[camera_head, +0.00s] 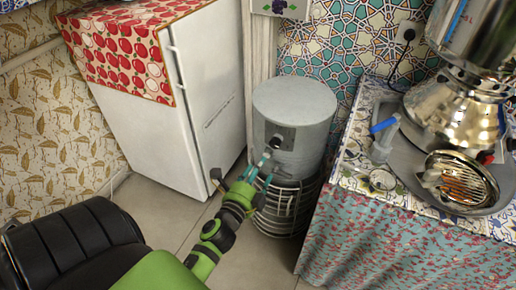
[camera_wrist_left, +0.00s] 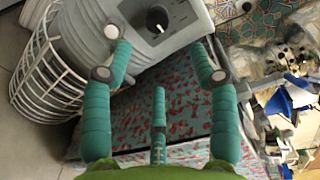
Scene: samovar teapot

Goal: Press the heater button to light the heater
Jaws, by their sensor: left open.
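The heater (camera_head: 296,98) is a grey upright cylinder with a wire guard around its lower part. Its dark control panel (camera_head: 288,131) faces my left gripper and bears a round black knob (camera_head: 276,142). The knob also shows in the left wrist view (camera_wrist_left: 157,18), between and beyond my fingertips. My left gripper (camera_head: 259,170), with teal fingers, is open and empty, just in front of and below the panel. In the left wrist view, the fingers of the gripper (camera_wrist_left: 158,48) are spread apart. I cannot tell whether any fingertip touches the panel. My right gripper is not in view.
A white fridge (camera_head: 170,100) with a red apple-print cloth (camera_head: 120,45) stands behind left. At right, a cloth-covered table (camera_head: 400,235) carries a round tray (camera_head: 395,105) with a metal samovar (camera_head: 458,105). Floor shows between fridge and heater.

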